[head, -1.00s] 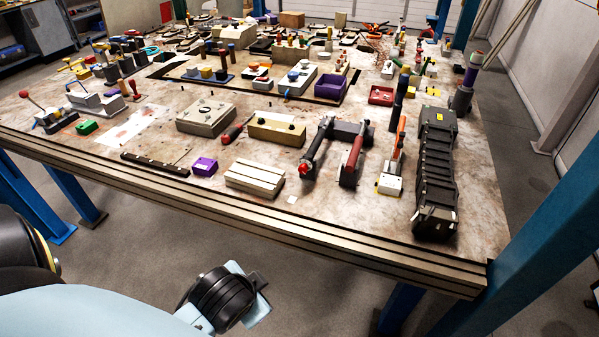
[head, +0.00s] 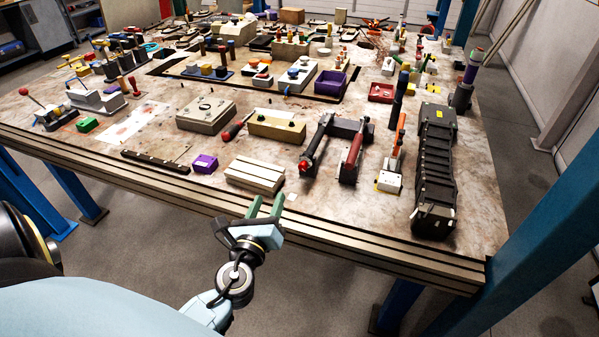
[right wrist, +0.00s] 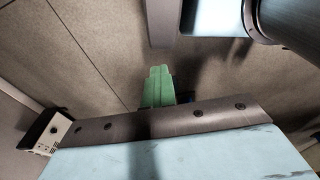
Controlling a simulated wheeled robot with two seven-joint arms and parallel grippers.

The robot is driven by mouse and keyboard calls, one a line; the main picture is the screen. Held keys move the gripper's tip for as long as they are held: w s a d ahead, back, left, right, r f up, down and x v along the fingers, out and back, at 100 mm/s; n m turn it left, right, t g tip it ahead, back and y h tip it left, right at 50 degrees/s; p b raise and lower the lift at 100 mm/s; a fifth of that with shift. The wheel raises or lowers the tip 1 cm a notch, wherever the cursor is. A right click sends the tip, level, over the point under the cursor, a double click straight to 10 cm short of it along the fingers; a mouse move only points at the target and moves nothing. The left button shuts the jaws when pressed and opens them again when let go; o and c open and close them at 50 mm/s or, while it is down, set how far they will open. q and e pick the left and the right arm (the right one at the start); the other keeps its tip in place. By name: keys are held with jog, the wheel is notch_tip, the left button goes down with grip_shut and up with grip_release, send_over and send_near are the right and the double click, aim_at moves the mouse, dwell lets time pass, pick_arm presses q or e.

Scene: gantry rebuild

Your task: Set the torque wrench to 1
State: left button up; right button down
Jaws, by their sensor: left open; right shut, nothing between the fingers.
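Two long tools lean side by side on a dark stand in the head view: a black one with a red end (head: 312,156) and one with a red handle (head: 352,155). I cannot tell for sure which is the torque wrench, and no scale can be read. My left gripper (head: 265,204) is open and empty at the table's front edge, in front of and left of these tools. My right gripper (right wrist: 158,87) shows only in the right wrist view. Its green fingers are shut together with nothing between them, against a plain beige-grey surface.
The table's front rail (head: 350,247) runs below the tools. A ridged light block (head: 255,174) lies just beyond my left gripper. A white-based orange tool (head: 390,180) and a long black ribbed case (head: 436,170) stand to the right. A blue post (head: 530,235) rises at the front right.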

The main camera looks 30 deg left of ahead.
aim_at(302, 169)
pick_arm(q)
jog(key=w+m, duration=0.2)
jog(key=w, duration=0.2)
jog(key=w+f+m+h, duration=0.1)
jog(key=w+m, duration=0.1)
jog(key=w, duration=0.3)
jog(key=w+f+m+h, duration=0.1)
jog(key=w, duration=0.4)
jog(key=shift+w+a+m, duration=0.2)
jog(key=shift+a+m, duration=0.2)
pick_arm(e)
jog(key=s, duration=0.1)
jog(key=s+f, duration=0.1)
jog(key=s, duration=0.1)
jog(key=s+d, duration=0.1)
jog(key=shift+s+f, duration=0.3)
jog(key=shift+f, duration=0.05)
pick_arm(q)
jog(key=shift+r, duration=0.1)
jog(key=c, duration=0.9)
jog(key=shift+n, duration=0.3)
pick_arm(e)
jog(key=shift+f, duration=0.1)
